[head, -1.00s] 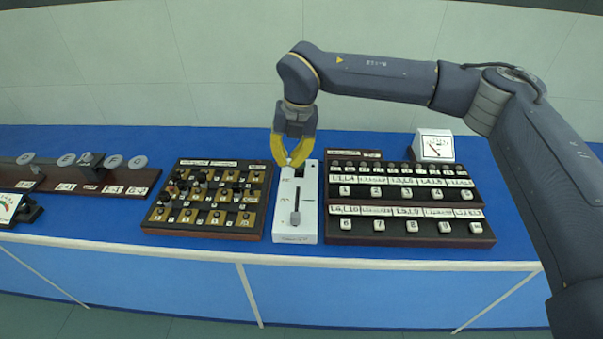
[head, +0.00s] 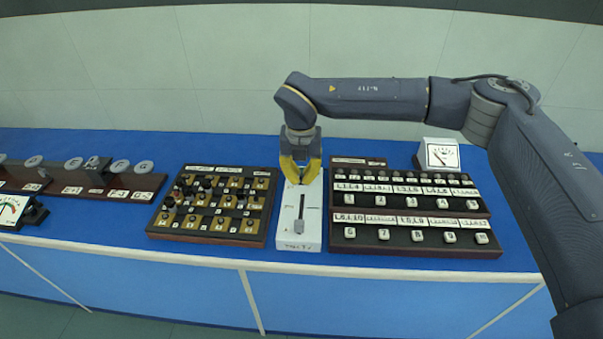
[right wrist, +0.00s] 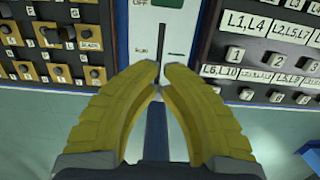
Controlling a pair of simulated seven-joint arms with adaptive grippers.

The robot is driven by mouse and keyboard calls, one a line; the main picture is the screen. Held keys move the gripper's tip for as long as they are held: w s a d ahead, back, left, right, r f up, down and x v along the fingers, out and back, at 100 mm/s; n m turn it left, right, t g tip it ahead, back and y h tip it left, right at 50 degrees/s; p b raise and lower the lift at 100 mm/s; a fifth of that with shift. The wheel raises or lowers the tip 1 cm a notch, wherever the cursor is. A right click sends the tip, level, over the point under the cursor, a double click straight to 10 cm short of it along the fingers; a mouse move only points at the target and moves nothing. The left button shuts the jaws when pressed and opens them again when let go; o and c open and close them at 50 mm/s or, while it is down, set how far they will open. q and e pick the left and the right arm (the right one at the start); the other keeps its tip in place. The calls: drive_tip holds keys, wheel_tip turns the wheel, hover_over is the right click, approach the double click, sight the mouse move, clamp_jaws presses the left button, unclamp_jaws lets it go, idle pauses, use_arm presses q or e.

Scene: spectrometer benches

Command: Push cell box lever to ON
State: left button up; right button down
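The cell box (head: 285,228) is a white upright-labelled panel on the blue bench, with a dark vertical slot. My left gripper is out of view.
A board with black knobs on brass plates (head: 214,240) stands close to the box's left. A dark panel with numbered white buttons (head: 415,243) stands close to its right. A white meter (head: 440,155) stands behind that panel. Bare blue bench lies behind the box.

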drive_tip(key=f, duration=0.7)
drive_tip(key=shift+w+f, duration=0.25)
drive_tip(key=shift+w, duration=0.1)
drive_tip(key=shift+w+r, duration=0.2)
drive_tip(key=shift+w, duration=0.7)
drive_tip(key=shift+w+d+r, duration=0.1)
drive_tip(key=shift+w+r, duration=0.15)
drive_tip(key=shift+w, duration=0.25)
drive_tip(key=shift+w+d+r, duration=0.1)
drive_tip(key=shift+w+r, duration=0.15)
drive_tip(key=shift+w, duration=0.25)
